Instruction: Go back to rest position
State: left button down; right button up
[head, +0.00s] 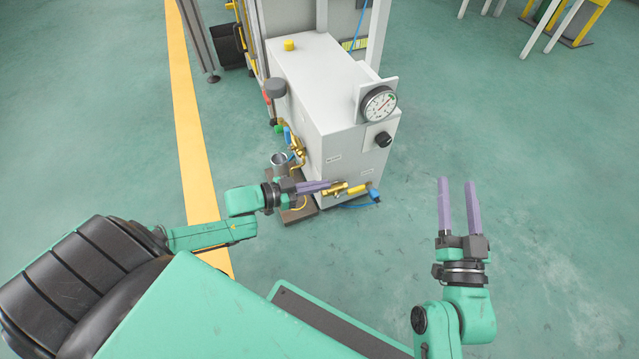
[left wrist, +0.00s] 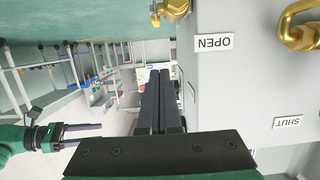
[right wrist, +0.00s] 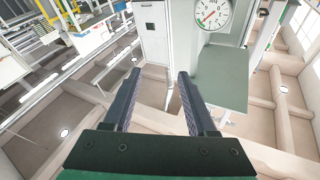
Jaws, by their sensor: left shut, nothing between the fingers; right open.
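My left gripper (head: 318,187) is shut and empty, in front of the grey compressor cabinet (head: 335,120), with its tips close to a brass valve (head: 338,189) low on the front. I cannot tell from the head view whether they touch. In the left wrist view, the shut left fingers (left wrist: 160,90) show nothing between them, and a brass fitting (left wrist: 172,10) is beyond and above. My right gripper (head: 458,184) is open and empty over the floor, right of the cabinet. Its spread fingers also show in the right wrist view (right wrist: 158,85).
A pressure gauge (head: 379,104) and a black knob (head: 383,139) are on the cabinet front. OPEN (left wrist: 214,42) and SHUT (left wrist: 287,122) labels are on its side. A yellow line (head: 188,110) runs along the green floor. The floor right of the cabinet is clear.

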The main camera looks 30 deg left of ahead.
dwell(0.7)
